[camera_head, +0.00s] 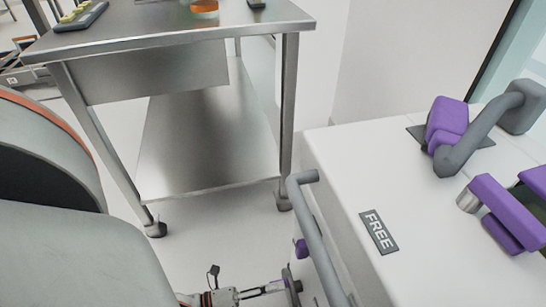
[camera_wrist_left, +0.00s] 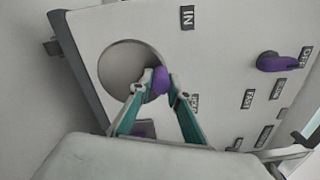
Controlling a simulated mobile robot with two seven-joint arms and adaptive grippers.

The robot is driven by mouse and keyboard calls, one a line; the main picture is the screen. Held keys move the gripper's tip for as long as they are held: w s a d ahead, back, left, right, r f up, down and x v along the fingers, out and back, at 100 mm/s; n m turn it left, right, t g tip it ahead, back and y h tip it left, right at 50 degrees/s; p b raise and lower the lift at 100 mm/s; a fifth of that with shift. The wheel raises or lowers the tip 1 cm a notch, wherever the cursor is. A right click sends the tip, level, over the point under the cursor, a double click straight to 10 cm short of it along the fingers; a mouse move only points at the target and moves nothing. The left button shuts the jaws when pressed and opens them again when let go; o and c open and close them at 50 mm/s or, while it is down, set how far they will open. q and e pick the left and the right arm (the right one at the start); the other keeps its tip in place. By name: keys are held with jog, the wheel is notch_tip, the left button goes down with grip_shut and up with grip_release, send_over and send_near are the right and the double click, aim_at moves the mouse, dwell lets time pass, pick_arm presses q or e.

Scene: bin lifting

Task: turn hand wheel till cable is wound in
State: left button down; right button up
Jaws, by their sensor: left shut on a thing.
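The hand wheel (camera_wrist_left: 117,67) is a grey disc on the side panel of a white cabinet in the left wrist view. Its purple knob (camera_wrist_left: 161,80) sits at the disc's right edge, between my left fingertips. My left gripper (camera_wrist_left: 160,88), with teal fingers, is shut on this knob. In the head view my left gripper (camera_head: 288,286) shows at the bottom edge, beside the cabinet's side; the wheel is seen nearly edge-on there. The cable cannot be made out in either view. My right gripper is not in view.
The white cabinet (camera_head: 345,185) carries a grey rail, a "FREE" label (camera_head: 379,231) and a grey crank-like lever with purple parts (camera_head: 447,122). A purple switch (camera_wrist_left: 277,62) and several labels are on the side panel. A steel trolley (camera_head: 165,30) stands behind, with floor between.

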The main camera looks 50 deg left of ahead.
pick_arm(q)
jog(key=shift+s+d+m, duration=0.15)
jog(key=shift+d+m, duration=0.05)
jog(key=shift+m, duration=0.3)
jog(key=c, duration=1.9)
grip_release()
jog(key=v, duration=1.2)
